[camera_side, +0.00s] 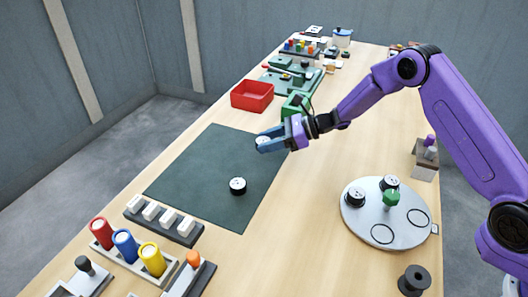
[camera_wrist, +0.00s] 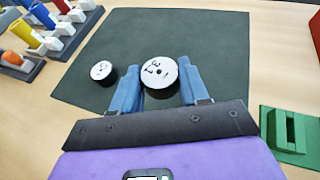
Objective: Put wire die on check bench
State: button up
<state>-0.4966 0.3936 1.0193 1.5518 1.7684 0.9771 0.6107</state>
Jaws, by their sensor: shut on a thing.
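My gripper (camera_side: 268,143), with blue fingers, is shut on a wire die, a short black cylinder with a white marked top. The held die (camera_wrist: 159,72) sits between the two fingers in the wrist view, roughly upright. The gripper is over the far right part of a dark green mat (camera_side: 195,165), which I take as the check bench; I cannot tell the exact height. A second die (camera_side: 237,186) stands on the mat, apart from the gripper; it also shows in the wrist view (camera_wrist: 102,72), left of the held die.
A round white plate (camera_side: 390,213) at right carries two more dies, a green knob and two empty marked circles. A red tray (camera_side: 252,95) and a green block (camera_side: 295,105) lie beyond the mat. White switches (camera_side: 163,219) line its near edge. Much of the mat is clear.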

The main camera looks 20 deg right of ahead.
aim_at(264, 159)
jog(key=shift+w+a+f, duration=0.2)
jog(key=shift+w+f, duration=0.2)
jog(key=shift+f, duration=0.15)
jog(key=shift+w+a+f, duration=0.15)
jog(key=shift+w+f, duration=0.25)
jog(key=shift+f, duration=1.55)
jog(key=o, duration=1.3)
jog(key=shift+f, duration=0.15)
jog(key=shift+c, duration=0.2)
jog(key=shift+d+r, duration=0.25)
jog(key=v, duration=1.1)
jog(key=shift+s+d, duration=0.15)
jog(key=shift+s, duration=0.1)
jog(key=shift+r, duration=0.1)
